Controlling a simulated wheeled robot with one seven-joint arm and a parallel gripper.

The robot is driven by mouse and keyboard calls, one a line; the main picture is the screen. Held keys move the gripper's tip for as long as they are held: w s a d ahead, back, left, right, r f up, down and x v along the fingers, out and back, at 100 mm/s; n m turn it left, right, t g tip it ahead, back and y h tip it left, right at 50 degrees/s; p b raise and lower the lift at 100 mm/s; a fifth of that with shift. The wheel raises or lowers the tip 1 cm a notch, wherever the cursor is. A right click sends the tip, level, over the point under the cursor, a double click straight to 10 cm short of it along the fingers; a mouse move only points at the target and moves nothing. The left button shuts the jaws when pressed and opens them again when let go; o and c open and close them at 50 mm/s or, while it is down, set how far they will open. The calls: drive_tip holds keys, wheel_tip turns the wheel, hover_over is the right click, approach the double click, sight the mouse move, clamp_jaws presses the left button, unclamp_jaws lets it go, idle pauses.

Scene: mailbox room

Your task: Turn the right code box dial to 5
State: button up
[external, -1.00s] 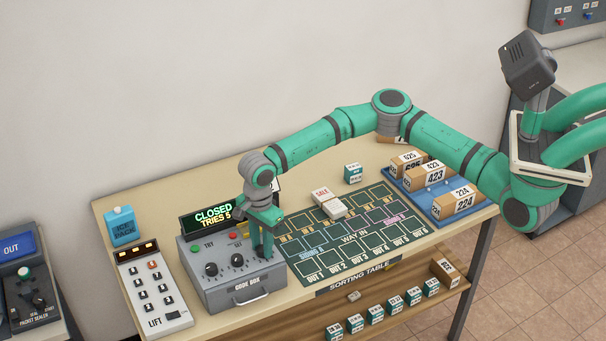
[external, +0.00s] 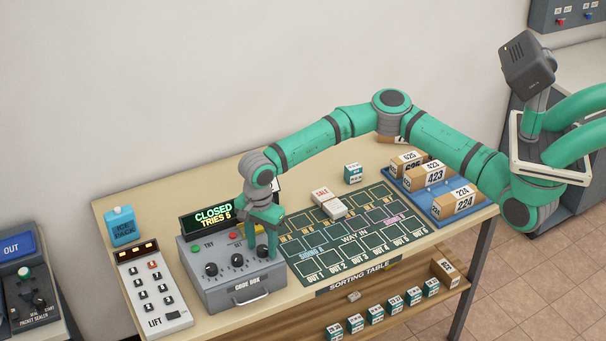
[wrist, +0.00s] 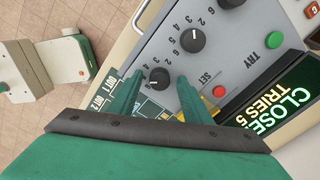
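The code box (external: 240,280) is a grey box with three black dials, a green TRY button (external: 196,247) and a red SET button (external: 232,236). Its right dial (external: 262,252) also shows in the wrist view (wrist: 160,78); its exact setting is too small to tell. My gripper (external: 264,246) points down at the right dial. In the wrist view, its green fingers (wrist: 160,82) stand apart, one on each side of the dial, with gaps visible. The middle dial (wrist: 192,40) and left dial (wrist: 232,2) are clear of the fingers. The display (external: 213,215) reads CLOSED, TRIES 5.
A LIFT keypad (external: 155,290) and a blue pack (external: 122,226) stand left of the code box. The green sorting mat (external: 310,262) lies to its right. A blue tray (external: 432,192) holds several boxes. More small boxes sit on the lower shelf.

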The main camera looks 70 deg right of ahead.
sight(261, 250)
wheel_tip(261, 250, up, 11)
idle(0.8)
drive_tip(key=shift+f, duration=0.1)
